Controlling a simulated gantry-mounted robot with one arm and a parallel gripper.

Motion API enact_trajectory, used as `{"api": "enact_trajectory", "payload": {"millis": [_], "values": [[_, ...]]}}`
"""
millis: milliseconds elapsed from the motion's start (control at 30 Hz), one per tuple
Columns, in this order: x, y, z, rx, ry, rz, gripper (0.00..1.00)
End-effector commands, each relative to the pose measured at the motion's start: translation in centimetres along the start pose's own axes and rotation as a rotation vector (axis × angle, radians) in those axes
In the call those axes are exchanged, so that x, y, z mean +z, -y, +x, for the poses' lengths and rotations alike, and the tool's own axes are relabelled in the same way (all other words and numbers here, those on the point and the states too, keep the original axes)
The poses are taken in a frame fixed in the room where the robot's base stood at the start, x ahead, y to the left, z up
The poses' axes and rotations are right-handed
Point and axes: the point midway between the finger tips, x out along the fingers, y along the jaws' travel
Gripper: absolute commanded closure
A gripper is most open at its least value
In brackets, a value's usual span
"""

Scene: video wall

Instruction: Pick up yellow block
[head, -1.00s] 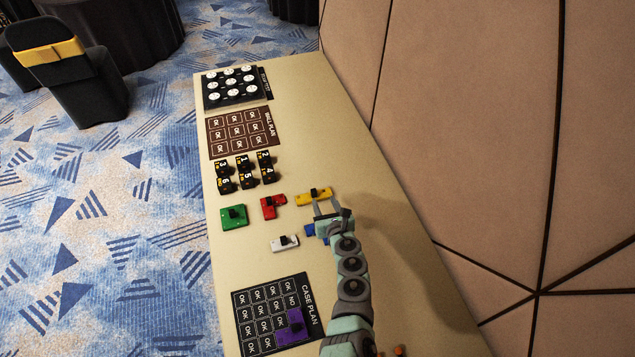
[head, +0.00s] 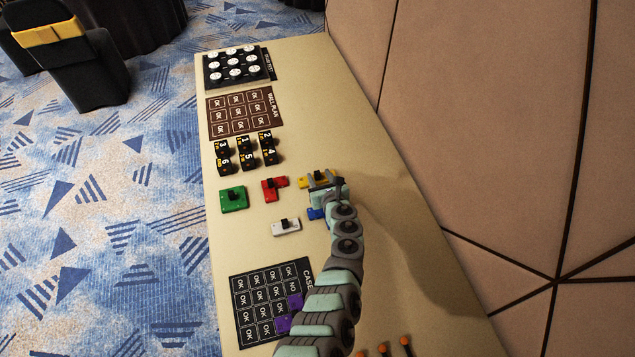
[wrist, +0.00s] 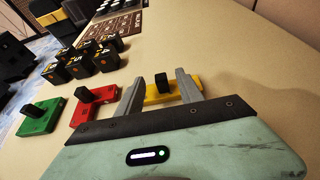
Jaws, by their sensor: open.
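The yellow block (head: 304,182) lies flat on the beige table, mostly hidden by my gripper in the head view. In the wrist view the yellow block (wrist: 168,96) shows with a black knob (wrist: 161,80) standing up from it. My gripper (wrist: 156,88) is open and empty. Its fingers are on either side of the knob in that view, apart from it. In the head view my gripper (head: 320,178) is over the yellow block's near side. I cannot tell the exact height of the fingertips.
A red block (head: 274,189) lies left of the yellow one, and a green block (head: 233,198) farther left. A white block (head: 286,227) and a partly hidden blue block (head: 315,213) are nearer. Black numbered cubes (head: 246,154) stand beyond. A purple block (head: 283,324) lies on the case plan (head: 248,318).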

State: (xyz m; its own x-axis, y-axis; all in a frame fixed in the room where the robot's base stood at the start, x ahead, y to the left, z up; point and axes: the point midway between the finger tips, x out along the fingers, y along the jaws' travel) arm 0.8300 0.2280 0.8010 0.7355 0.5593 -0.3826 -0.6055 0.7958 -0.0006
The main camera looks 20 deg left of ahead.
Motion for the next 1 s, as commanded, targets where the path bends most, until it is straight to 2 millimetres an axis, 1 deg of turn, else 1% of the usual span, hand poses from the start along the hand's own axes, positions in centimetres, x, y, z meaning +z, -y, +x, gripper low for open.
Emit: {"api": "enact_trajectory", "payload": {"millis": [33,100,300,433,667,1000], "values": [[-0.5,0.1,0.9,-0.001,0.002,0.003,0.56],[-0.6,0.1,1.6,-0.001,0.000,0.003,0.56],[-0.4,0.1,3.1,0.001,0.001,0.001,0.56],[-0.2,0.1,3.4,0.001,0.000,0.002,0.56],[-0.1,0.1,3.4,0.001,-0.001,0.001,0.56],[-0.1,0.1,3.4,0.001,-0.001,0.001,0.83]]}}
